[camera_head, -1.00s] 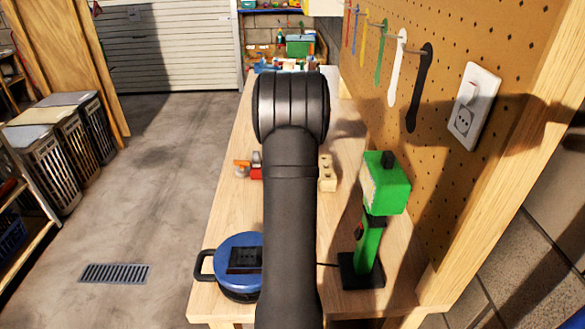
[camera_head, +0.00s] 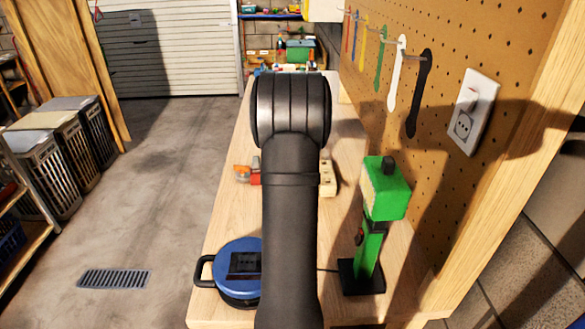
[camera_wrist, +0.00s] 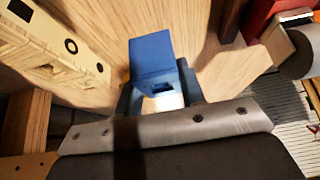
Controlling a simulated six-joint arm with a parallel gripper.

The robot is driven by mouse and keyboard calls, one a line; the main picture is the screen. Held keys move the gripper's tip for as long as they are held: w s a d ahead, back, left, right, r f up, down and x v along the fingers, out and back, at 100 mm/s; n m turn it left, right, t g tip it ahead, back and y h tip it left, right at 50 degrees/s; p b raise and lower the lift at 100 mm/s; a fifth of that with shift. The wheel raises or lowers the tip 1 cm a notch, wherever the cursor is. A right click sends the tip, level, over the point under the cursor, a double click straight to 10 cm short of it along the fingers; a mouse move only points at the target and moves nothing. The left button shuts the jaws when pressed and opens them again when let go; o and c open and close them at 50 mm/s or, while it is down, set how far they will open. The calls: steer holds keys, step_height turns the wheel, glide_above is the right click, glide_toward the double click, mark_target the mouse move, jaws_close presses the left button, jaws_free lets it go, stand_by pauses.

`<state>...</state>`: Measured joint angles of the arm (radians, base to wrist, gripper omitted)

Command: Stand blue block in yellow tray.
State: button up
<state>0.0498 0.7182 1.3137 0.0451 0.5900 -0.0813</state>
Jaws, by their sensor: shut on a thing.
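The blue block (camera_wrist: 152,57) is in the wrist view, between the two dark fingers of my gripper (camera_wrist: 158,96). My gripper is shut on it, and the block's upper part sticks out past the fingers over a wooden surface. I cannot tell whether the block touches that surface. In the head view my own arm hides the gripper and the block. I cannot make out a yellow tray in either view.
A pale wooden block with holes (camera_head: 327,179) stands on the workbench (camera_head: 225,215); it also shows in the wrist view (camera_wrist: 50,50). A red and orange object (camera_head: 249,175) is left of my arm. A blue round device (camera_head: 239,268) and a green stand (camera_head: 368,250) are nearer.

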steer(key=s+d+r, duration=0.2)
steer(key=d, duration=0.1)
steer(key=s+d+r, duration=0.2)
steer(key=d, duration=0.1)
steer(key=s+d+r, duration=0.2)
steer(key=d+r, duration=0.1)
steer(key=shift+r, duration=0.1)
steer(key=w+d, duration=0.4)
steer(key=w, duration=0.6)
steer(key=w+a+f, duration=0.2)
steer(key=a, duration=0.1)
steer(key=w+a+f, duration=0.2)
steer(key=a, duration=0.1)
steer(key=w+a+f, duration=0.2)
steer(key=w+a, duration=0.1)
steer(key=shift+f, duration=1.95)
steer(key=o, duration=0.7)
steer(key=shift+f, duration=0.15)
steer(key=shift+c, duration=0.2)
steer(key=shift+o, duration=0.6)
